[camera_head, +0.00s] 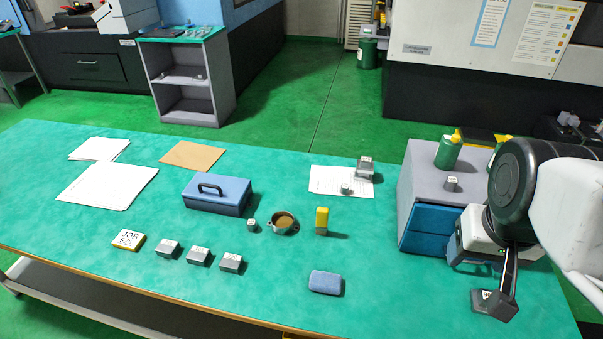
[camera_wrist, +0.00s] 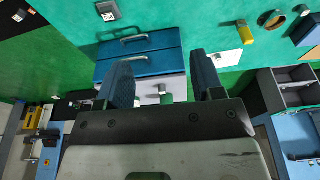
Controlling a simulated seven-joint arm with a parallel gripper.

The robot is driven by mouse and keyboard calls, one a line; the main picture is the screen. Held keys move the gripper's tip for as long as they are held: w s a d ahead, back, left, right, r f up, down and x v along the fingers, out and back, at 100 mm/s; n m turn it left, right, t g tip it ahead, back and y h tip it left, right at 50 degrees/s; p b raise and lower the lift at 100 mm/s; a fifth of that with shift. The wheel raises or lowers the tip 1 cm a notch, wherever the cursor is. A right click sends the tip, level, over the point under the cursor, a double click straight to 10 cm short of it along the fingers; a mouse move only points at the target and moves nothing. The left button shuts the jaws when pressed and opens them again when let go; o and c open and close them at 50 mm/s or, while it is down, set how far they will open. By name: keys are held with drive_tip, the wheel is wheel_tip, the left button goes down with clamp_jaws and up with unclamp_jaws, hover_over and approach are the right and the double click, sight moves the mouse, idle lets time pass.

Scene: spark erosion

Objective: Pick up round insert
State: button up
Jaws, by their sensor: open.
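Several small grey metal pieces are in view, and I cannot tell for sure which is the round insert. One small piece (camera_head: 452,183) stands on the grey drawer cabinet; a small piece (camera_wrist: 162,89) shows between my fingers in the wrist view, over the cabinet top. Another small piece (camera_head: 346,188) stands on the paper sheet, and one (camera_head: 251,225) stands beside the round cup (camera_head: 285,223). My gripper (camera_wrist: 163,80) is open and empty, its two fingers wide apart. In the head view it is at the right by the cabinet, partly hidden by my arm.
The drawer cabinet (camera_head: 427,229) has blue drawers. A green bottle (camera_head: 448,152) stands on it. A dark block (camera_head: 484,300) lies on the bench at right. A yellow-topped block (camera_head: 321,220), blue box (camera_head: 217,194) and blue pad (camera_head: 326,282) stand mid-bench. The front centre is mostly clear.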

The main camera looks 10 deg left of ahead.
drive_tip(key=w+a+f+n, duration=0.2)
drive_tip(key=w+a+n, duration=0.2)
drive_tip(key=w+a, duration=0.65)
drive_tip(key=n+g, duration=0.3)
drive_tip(key=n, duration=0.7)
hover_over(252, 222)
drive_tip(key=f, duration=2.3)
drive_tip(key=shift+d, duration=0.2)
drive_tip(key=shift+a+f, duration=0.15)
drive_tip(key=shift+a, duration=0.05)
drive_tip(key=shift+f, duration=1.3)
